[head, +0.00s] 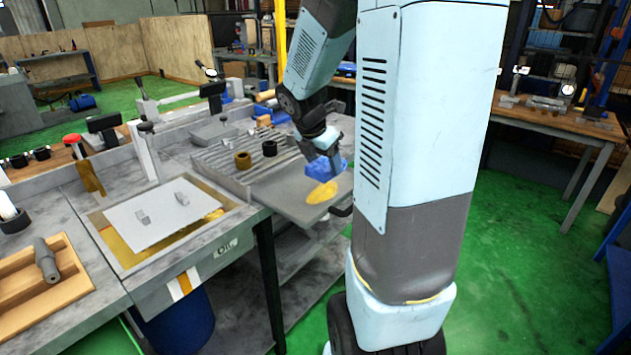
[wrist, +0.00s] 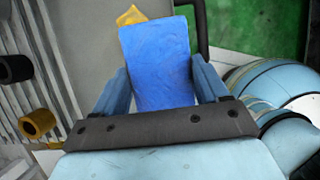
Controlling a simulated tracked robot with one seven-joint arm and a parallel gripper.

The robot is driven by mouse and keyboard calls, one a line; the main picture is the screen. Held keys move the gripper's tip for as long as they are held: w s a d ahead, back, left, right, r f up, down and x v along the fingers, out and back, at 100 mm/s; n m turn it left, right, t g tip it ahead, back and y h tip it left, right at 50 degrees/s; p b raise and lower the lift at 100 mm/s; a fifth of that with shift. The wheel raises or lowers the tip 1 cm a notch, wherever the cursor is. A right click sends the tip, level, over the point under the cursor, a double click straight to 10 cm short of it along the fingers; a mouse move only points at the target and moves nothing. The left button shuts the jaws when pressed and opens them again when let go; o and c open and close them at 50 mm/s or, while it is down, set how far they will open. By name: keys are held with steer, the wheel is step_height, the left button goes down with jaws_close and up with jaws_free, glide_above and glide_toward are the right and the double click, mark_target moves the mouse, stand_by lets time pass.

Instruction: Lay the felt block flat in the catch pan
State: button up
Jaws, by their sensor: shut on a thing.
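The blue felt block (head: 326,168) is between the fingers of my gripper (head: 321,148), above a grey plate with a yellow patch. In the wrist view the block (wrist: 158,62) fills the space between the two fingers of my gripper (wrist: 162,85), which are shut on it. Its far end sticks out past the fingertips and hides part of the yellow patch. A shallow pan with a yellowish inside (head: 112,243), set in the bench by an "Oil" label, may be the catch pan; I cannot be sure. A pale plate with two small grey pieces covers most of it.
The grey plate (head: 285,195) carries the yellow patch (head: 322,192) under the block. A brass ring (head: 243,160) and a black ring (head: 269,148) stand left of my gripper. A wooden tray (head: 70,285) with a grey tool lies at the front left. Upright posts stand behind the pan.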

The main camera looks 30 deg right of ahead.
steer(key=w+f, duration=0.2)
steer(key=w+d+f, duration=0.1)
steer(key=w+f, duration=0.3)
steer(key=w, duration=0.1)
steer(key=shift+d+f, duration=0.15)
steer(key=shift+f, duration=0.2)
steer(key=shift+w+f, duration=0.15)
steer(key=shift+f, duration=1.6)
steer(key=o, duration=1.2)
steer(key=shift+o, duration=0.2)
steer(key=v, duration=1.1)
steer(key=s+a+r+m+t+y, duration=0.1)
steer(key=s+a+r+m, duration=0.3)
steer(key=s+m, duration=0.3)
steer(key=s+a+r+m+t+y, duration=0.1)
steer(key=s+a+r+m, duration=0.3)
steer(key=s+m, duration=0.3)
steer(key=s+a+r+m+t+y, duration=0.2)
steer(key=s+a+r+m, duration=0.3)
steer(key=s+m, duration=0.3)
steer(key=shift+s, duration=0.9)
